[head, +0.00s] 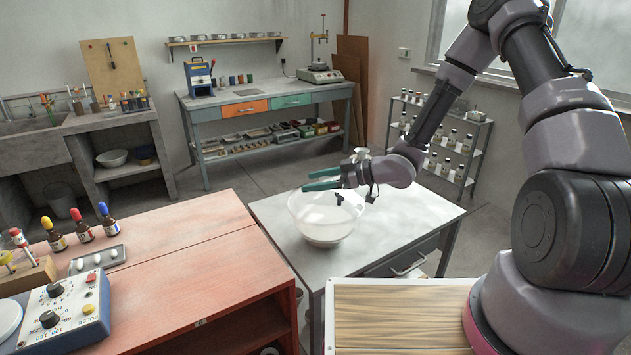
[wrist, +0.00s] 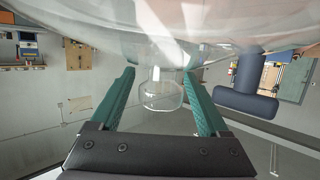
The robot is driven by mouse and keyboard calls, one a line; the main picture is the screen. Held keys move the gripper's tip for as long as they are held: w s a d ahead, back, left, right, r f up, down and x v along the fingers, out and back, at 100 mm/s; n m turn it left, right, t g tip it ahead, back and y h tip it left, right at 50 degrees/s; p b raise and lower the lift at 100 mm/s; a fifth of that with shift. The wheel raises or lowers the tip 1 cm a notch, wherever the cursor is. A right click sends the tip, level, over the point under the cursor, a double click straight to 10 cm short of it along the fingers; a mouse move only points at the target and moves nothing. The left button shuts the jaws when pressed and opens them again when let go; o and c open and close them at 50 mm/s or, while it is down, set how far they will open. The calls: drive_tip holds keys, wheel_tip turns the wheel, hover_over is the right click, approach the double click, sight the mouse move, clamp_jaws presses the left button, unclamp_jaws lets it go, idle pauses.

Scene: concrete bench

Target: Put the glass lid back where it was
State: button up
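A clear glass vessel (head: 322,228) stands on the grey metal table, with the rounded glass lid over it; the exact seam is hard to see. The lid (wrist: 110,25) fills the top of the wrist view, which is upside down, and its clear knob (wrist: 160,92) points away from the dome. A dark stopcock (wrist: 248,90) sticks out beside it. My gripper (head: 322,178) is level at the top of the glass, its teal fingers pointing left. The fingers stand apart on either side of the knob, with a gap on the left; contact on the right is unclear.
The grey table (head: 425,212) has free room right of the glass. A red-brown bench (head: 175,255) with a blue control box (head: 65,312) and dropper bottles stands left. A wood-topped surface (head: 400,315) is in front. A bottle rack (head: 455,145) stands behind right.

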drive_tip(key=shift+r, duration=0.1)
drive_tip(key=shift+r, duration=0.2)
drive_tip(key=r+v, duration=0.1)
drive_tip(key=v, duration=1.1)
drive_tip(key=w+d+r+m+t+h, duration=0.5)
drive_tip(key=w+d+r+h, duration=0.3)
drive_tip(key=d, duration=0.4)
drive_tip(key=s+d+r+m+t+h, duration=0.1)
drive_tip(key=s+d+r+m+h, duration=0.3)
drive_tip(key=d+r+m+h, duration=0.45)
drive_tip(key=s+a+r+m+g+y, duration=0.1)
drive_tip(key=s+a+r+m+y, duration=0.1)
drive_tip(key=s+r, duration=0.4)
drive_tip(key=s+a+r+m+y, duration=0.2)
drive_tip(key=s+r+m, duration=0.2)
drive_tip(key=s, duration=1.2)
wheel_tip(320, 180, up, 2)
drive_tip(key=shift+r+g, duration=0.1)
drive_tip(key=shift+g, duration=0.3)
